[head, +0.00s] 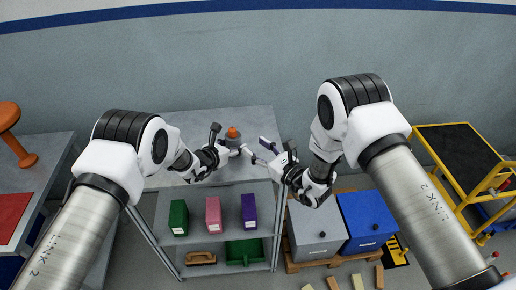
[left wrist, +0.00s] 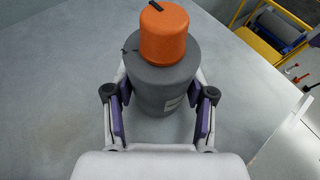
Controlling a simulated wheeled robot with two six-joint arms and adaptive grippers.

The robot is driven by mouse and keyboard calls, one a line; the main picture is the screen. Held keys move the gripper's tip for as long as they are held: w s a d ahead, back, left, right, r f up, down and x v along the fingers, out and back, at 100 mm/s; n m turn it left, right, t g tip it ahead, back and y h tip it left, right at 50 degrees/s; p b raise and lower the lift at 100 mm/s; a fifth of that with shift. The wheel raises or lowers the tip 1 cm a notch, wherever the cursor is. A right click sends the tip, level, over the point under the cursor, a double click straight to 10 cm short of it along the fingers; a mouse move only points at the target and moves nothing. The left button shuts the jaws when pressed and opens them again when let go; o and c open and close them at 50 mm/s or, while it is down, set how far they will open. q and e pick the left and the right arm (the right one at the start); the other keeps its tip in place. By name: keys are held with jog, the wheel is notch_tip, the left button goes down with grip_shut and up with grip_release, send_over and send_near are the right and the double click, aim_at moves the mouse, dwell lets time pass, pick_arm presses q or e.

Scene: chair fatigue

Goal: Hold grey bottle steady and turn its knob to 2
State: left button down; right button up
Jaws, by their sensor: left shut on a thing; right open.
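The grey bottle (head: 233,142) stands upright on the grey table top, with an orange knob (head: 232,132) on top. In the left wrist view the bottle (left wrist: 163,82) fills the middle, and its orange knob (left wrist: 163,32) carries a dark pointer mark; I cannot read any number. My left gripper (left wrist: 160,118) is shut around the bottle's body, one finger on each side; it also shows in the head view (head: 228,153). My right gripper (head: 262,152) is open and empty, to the right of the bottle and apart from it.
The table top (head: 190,125) around the bottle is clear. A shelf below holds green (head: 178,218), pink (head: 213,215) and purple (head: 249,212) boxes. Grey (head: 318,235) and blue (head: 367,220) bins stand at right, near a yellow cart (head: 455,195). A wall is behind.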

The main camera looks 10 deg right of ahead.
dwell(0.3)
pick_arm(q)
jog(key=shift+c, duration=1.5)
grip_release()
jog(key=shift+w, duration=0.1)
